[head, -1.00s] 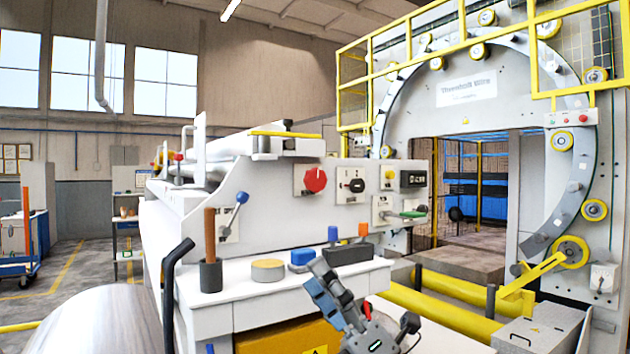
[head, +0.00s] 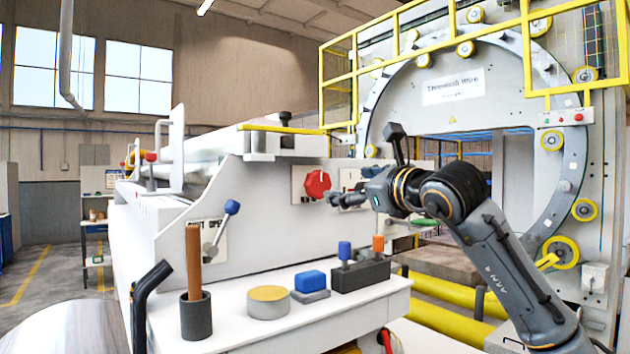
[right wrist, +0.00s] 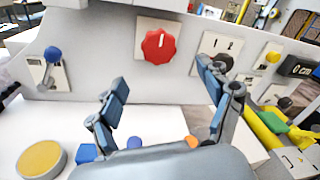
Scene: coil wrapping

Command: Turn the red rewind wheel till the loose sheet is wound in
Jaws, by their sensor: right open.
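The red rewind wheel (head: 317,184) is a scalloped red knob on a pale square plate on the machine's white front panel. It also shows in the right wrist view (right wrist: 158,46), at the top centre. My right gripper (head: 335,199) is raised just right of the wheel in the head view. In the right wrist view its two fingers (right wrist: 160,95) are spread apart with nothing between them, and the wheel shows beyond them. I cannot tell if a finger touches it. The loose sheet cannot be made out. My left gripper is not in view.
A shelf (head: 355,318) below the panel holds a grey cup (head: 196,316) with a brown stick, a yellow-topped round tin (head: 268,302), a blue block (head: 310,281) and a dark holder (head: 360,276). A blue-knobbed lever (head: 231,207) stands left of the wheel.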

